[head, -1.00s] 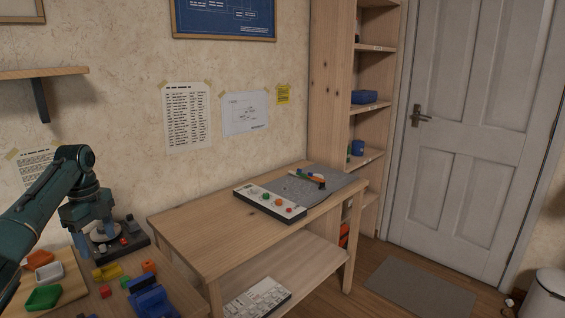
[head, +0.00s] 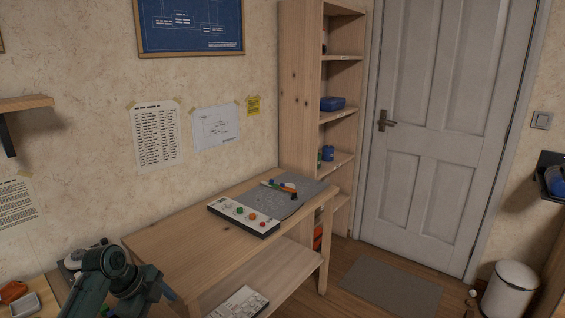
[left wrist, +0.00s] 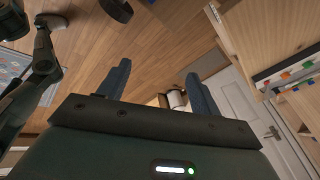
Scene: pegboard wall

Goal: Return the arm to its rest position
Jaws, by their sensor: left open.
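My left arm (head: 112,268) shows at the lower left of the head view, folded low in front of the workbench corner. Its gripper is not clear in that view. In the left wrist view my left gripper (left wrist: 158,82) has its two blue-grey fingers spread wide apart. Nothing is between them; the wood floor and the distant door side lie beyond. My right gripper is in neither view.
A wooden table (head: 185,248) stands close beyond my arm, with a grey mat (head: 298,203) and a white board (head: 238,216) on it. A shelf unit (head: 296,90), a door (head: 425,140) and a white bin (head: 511,290) stand farther right.

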